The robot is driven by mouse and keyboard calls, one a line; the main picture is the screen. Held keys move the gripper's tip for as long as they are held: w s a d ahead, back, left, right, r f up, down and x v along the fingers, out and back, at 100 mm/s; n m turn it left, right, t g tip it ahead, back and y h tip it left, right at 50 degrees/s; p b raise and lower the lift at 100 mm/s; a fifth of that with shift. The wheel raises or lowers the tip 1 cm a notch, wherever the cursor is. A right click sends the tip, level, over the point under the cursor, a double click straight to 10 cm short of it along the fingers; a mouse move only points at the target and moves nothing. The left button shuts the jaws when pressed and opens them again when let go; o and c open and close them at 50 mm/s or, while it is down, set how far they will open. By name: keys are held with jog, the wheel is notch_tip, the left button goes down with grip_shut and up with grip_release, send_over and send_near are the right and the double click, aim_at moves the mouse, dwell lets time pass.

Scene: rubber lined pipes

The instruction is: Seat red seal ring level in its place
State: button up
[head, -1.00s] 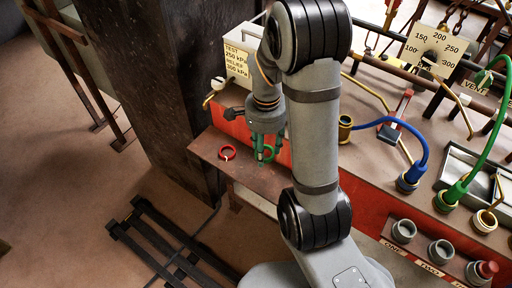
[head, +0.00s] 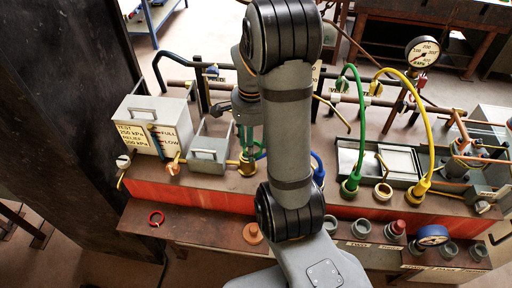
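Which socket belongs to the red ring is not clear from this view.
My arm hides the bench middle. Green (head: 361,120) and yellow (head: 428,120) hoses arch at right.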

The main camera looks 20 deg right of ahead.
aim_at(246, 145)
jog(key=w+m, duration=0.1)
jog(key=m, duration=0.3)
jog(key=w+m+p, duration=0.1)
jog(key=w+m, duration=0.1)
jog(key=m, duration=0.2)
jog(key=w+m, duration=0.2)
jog(key=m, duration=0.2)
jog(key=shift+w+a+f, duration=0.15)
jog(key=shift+a+f, duration=0.1)
jog(key=shift+f, duration=0.1)
jog(key=shift+f, duration=0.15)
notch_tip(246, 145, down, 6)
jog(key=b, duration=0.6)
jog(key=shift+r, duration=0.25)
jog(key=shift+b, duration=0.7)
dwell(0.8)
jog(key=shift+f+b, duration=1.1)
jog(key=shift+b, duration=0.1)
jog(key=o, duration=1)
jog(key=shift+c, duration=0.2)
